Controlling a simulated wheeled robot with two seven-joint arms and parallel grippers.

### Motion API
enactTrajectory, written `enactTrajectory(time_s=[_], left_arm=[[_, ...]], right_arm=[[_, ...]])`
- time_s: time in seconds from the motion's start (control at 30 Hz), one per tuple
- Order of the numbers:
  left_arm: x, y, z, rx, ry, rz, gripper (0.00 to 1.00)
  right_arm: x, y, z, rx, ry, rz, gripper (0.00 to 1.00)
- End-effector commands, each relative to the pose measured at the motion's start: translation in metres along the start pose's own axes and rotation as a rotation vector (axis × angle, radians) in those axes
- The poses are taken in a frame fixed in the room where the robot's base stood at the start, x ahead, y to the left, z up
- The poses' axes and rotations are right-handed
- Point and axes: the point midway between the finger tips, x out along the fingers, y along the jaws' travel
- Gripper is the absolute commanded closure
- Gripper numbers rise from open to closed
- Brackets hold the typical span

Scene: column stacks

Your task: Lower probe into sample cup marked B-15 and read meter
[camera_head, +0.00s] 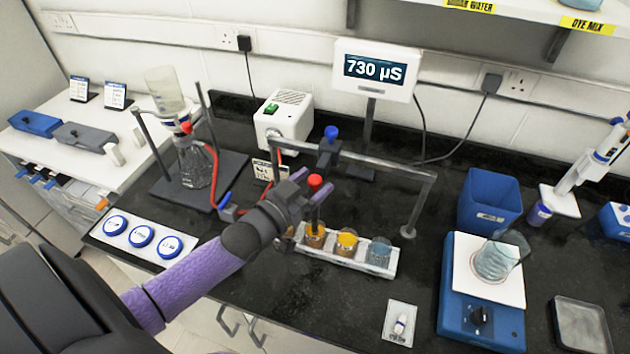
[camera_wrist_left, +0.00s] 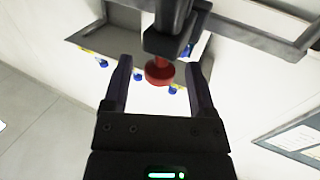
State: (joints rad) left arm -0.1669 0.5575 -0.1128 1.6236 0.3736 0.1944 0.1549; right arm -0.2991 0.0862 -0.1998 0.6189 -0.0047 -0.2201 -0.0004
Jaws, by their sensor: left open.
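The probe has a red cap (camera_head: 315,181) and hangs from a metal stand bar (camera_head: 385,160) by a dark clamp. Its lower end appears to reach the leftmost visible orange cup (camera_head: 315,236). The white cup rack (camera_head: 348,262) also holds a yellow-orange cup (camera_head: 347,243) and a blue-grey cup (camera_head: 379,252). No cup marking is legible. The meter (camera_head: 374,70) reads 730 µS. My left gripper (camera_head: 309,185) is open at the red cap. In the left wrist view, the red cap (camera_wrist_left: 159,72) shows between the spread fingers. My right gripper is not in view.
A white box (camera_head: 283,118) stands behind the gripper.

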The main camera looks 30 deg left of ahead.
Motion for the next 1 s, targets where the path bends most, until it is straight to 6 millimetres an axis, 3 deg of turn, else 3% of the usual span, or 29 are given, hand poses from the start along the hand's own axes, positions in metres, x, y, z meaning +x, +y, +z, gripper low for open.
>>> enactTrajectory(time_s=[0.13,0.37,0.47,0.73,1.0], left_arm=[[0.0105,0.0001,-0.0001,0.000,0.000,0.000,0.27],[0.0115,0.0003,-0.0002,0.000,-0.001,0.000,0.27],[0.0114,0.0003,-0.0002,0.000,-0.001,0.000,0.44],[0.0112,0.0002,-0.0001,0.000,-0.001,0.000,1.00],[0.0111,0.0002,0.0000,0.000,-0.001,0.000,1.00]], right_arm=[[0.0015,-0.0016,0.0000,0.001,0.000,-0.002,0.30],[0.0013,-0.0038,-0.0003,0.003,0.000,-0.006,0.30],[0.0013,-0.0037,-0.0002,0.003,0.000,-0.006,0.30],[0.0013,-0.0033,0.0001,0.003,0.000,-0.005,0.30],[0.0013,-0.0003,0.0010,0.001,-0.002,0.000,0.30]])
